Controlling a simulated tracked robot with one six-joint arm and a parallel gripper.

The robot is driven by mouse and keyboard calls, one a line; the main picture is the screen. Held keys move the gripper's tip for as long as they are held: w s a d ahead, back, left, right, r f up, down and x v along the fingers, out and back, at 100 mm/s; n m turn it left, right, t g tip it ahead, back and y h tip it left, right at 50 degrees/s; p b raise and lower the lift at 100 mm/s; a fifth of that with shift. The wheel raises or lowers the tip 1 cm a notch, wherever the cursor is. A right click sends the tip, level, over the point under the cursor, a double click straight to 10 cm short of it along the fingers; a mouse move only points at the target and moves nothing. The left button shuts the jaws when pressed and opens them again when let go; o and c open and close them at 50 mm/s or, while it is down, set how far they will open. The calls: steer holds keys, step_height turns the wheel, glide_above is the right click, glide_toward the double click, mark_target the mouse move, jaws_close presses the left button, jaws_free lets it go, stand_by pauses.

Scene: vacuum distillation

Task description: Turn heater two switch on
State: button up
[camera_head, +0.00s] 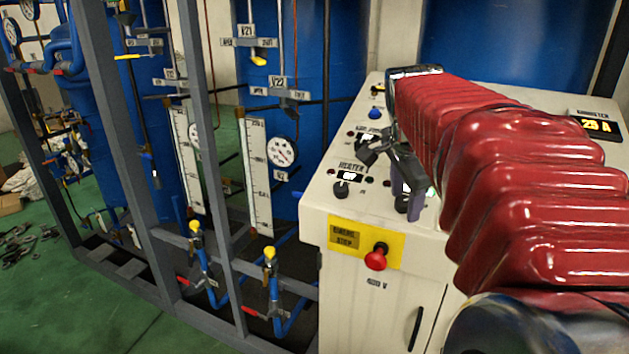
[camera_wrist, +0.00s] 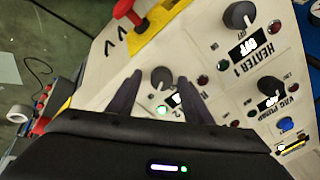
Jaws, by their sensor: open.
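The heater two switch (camera_wrist: 160,78) is a dark round knob on the white control panel, between my gripper's fingers in the wrist view. Only a "2" of its label shows; the rest is hidden by my gripper. A small display (camera_wrist: 178,100) beside it is partly covered by a finger. A green lamp (camera_wrist: 162,111) glows near it. My gripper (camera_wrist: 160,76) is open, one finger on each side of the knob; I cannot tell whether they touch it. In the head view, my gripper (camera_head: 390,187) is over the panel top, and its finger partly hides the knob (camera_head: 402,203).
The heater 1 knob (camera_wrist: 238,15) and vacuum pump knob (camera_wrist: 268,87) stand close by. A red emergency stop button (camera_head: 376,257) sticks out from the yellow plate on the cabinet front. A grey frame (camera_head: 213,150) with pipes and blue tanks stands at left.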

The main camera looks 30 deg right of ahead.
steer(key=shift+r, duration=0.1)
steer(key=v, duration=1.3)
steer(key=shift+r, duration=0.2)
steer(key=shift+s+a, duration=0.1)
steer(key=w+a+f+n+t+y, duration=0.1)
steer(key=a+f+n, duration=0.3)
steer(key=f+n, duration=0.25)
steer(key=a+f+n+t, duration=0.1)
steer(key=a+f+n, duration=0.3)
steer(key=f+n, duration=0.25)
steer(key=s+a+f+n+y, duration=0.1)
steer(key=s+a+f+n, duration=0.2)
steer(key=a+f, duration=0.3)
steer(key=s+a+f+n+y, duration=0.1)
steer(key=s+a+f+n, duration=0.3)
steer(key=a, duration=0.6)
steer(key=shift+s+f+t+y, duration=0.3)
steer(key=shift+f+y, duration=0.1)
steer(key=shift+f, duration=0.55)
